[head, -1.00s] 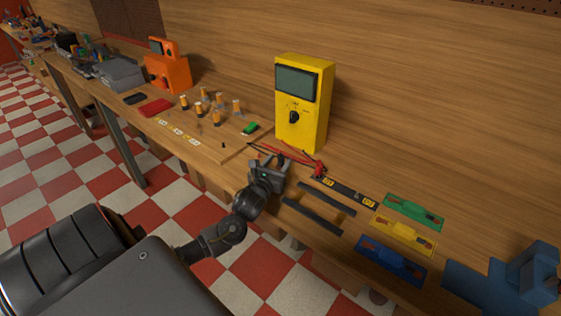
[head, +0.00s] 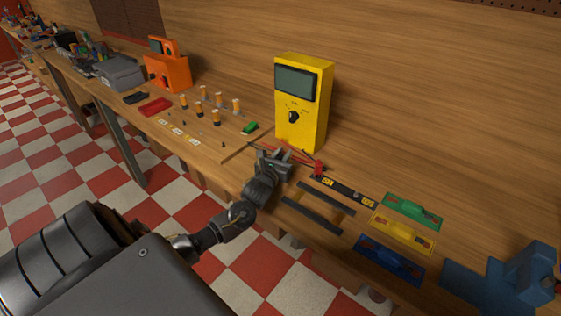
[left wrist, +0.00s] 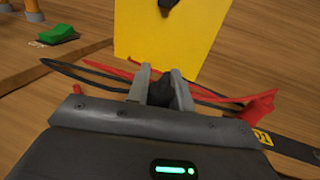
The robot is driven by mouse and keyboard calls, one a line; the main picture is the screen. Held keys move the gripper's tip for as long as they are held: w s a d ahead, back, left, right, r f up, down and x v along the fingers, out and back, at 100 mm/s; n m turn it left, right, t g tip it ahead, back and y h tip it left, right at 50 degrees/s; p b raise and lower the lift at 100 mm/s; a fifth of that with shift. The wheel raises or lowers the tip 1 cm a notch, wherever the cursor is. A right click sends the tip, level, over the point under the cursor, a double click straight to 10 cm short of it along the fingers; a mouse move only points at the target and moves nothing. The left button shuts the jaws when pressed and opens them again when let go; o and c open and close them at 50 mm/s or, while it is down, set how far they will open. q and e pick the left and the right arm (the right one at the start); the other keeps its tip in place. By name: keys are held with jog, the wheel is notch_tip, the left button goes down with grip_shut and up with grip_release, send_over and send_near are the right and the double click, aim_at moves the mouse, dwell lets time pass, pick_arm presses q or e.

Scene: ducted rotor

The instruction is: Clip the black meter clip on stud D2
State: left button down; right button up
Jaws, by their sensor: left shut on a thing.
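My left gripper (head: 276,160) is shut on the black meter clip, in front of the yellow meter (head: 301,105). In the left wrist view the black clip (left wrist: 160,92) sits between the two fingers (left wrist: 162,88), with the meter's yellow face behind it. Black and red leads run on both sides of it. The red clip (head: 319,169) lies to the right of the gripper and also shows in the left wrist view (left wrist: 258,108). My right gripper is not in view.
A green block (head: 250,128) lies on the board's right part, and white labels (head: 178,132) lie along its front. A red tray (head: 156,106) and orange device (head: 168,70) are farther left. Green (head: 412,211), yellow (head: 403,232) and blue (head: 390,258) holders lie at right.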

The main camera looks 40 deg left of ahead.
pick_arm(q)
jog(key=shift+r, duration=0.1)
jog(key=shift+r, duration=0.25)
notch_tip(320, 180, up, 2)
jog(key=shift+r+b, duration=0.15)
jog(key=shift+b, duration=0.5)
jog(key=s+d+r+p, duration=0.9)
jog(key=s+r+p, duration=0.1)
jog(key=p, duration=0.2)
jog(key=shift+s+d, duration=0.15)
jog(key=shift+s, duration=0.05)
